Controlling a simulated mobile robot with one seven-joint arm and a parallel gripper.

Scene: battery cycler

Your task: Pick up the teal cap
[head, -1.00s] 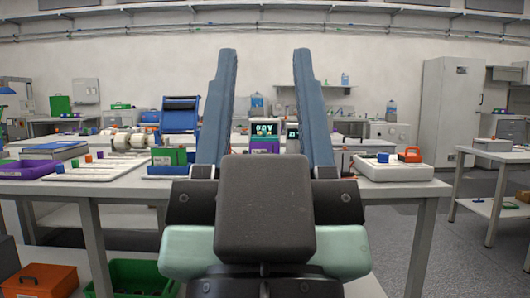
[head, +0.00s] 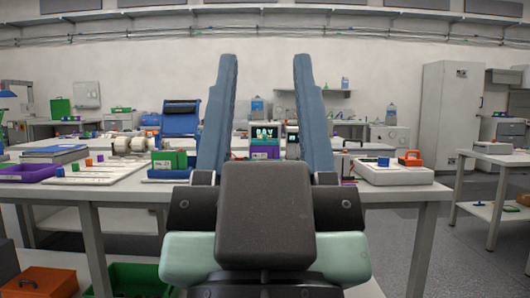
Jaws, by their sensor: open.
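My gripper (head: 265,57) stands in the middle of the head view. Its two long blue fingers point up and away and are wide apart, with nothing held between them. I cannot pick out a teal cap for certain. Small coloured pieces stand on a white tray (head: 92,178) on the table at left: a blue one (head: 60,171), an orange one (head: 88,162) and a green one (head: 100,158). They are too small to tell whether one is the cap. My gripper hides part of the table's middle.
The long table (head: 400,191) crosses the view ahead. A purple tray (head: 28,173) and green block (head: 169,159) lie left. A lit display unit (head: 265,142) shows between the fingers. A white box (head: 393,176) with blue and orange parts stands right. A side table (head: 492,151) is far right.

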